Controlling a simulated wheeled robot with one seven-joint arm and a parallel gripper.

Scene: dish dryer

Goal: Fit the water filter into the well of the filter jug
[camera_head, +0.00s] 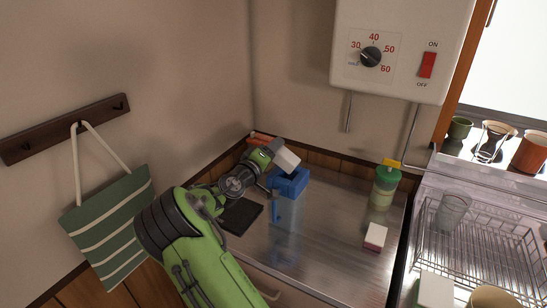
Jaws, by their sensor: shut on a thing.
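The filter jug (291,183) has a blue top over what looks like a clear body, and stands on the metal counter near the back corner. My gripper (275,152) is at the jug's upper left, shut on a white piece that looks like the water filter (287,160). The filter is tilted and appears just above or at the back of the blue top. I cannot tell whether they touch. The well inside the jug is hidden from this angle.
A dark mat (241,216) lies left of the jug. A green bottle with a yellow cap (385,187) and a small white and pink block (375,237) stand to the right. The dish rack (490,240) is farther right. A white heater (400,50) hangs above.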

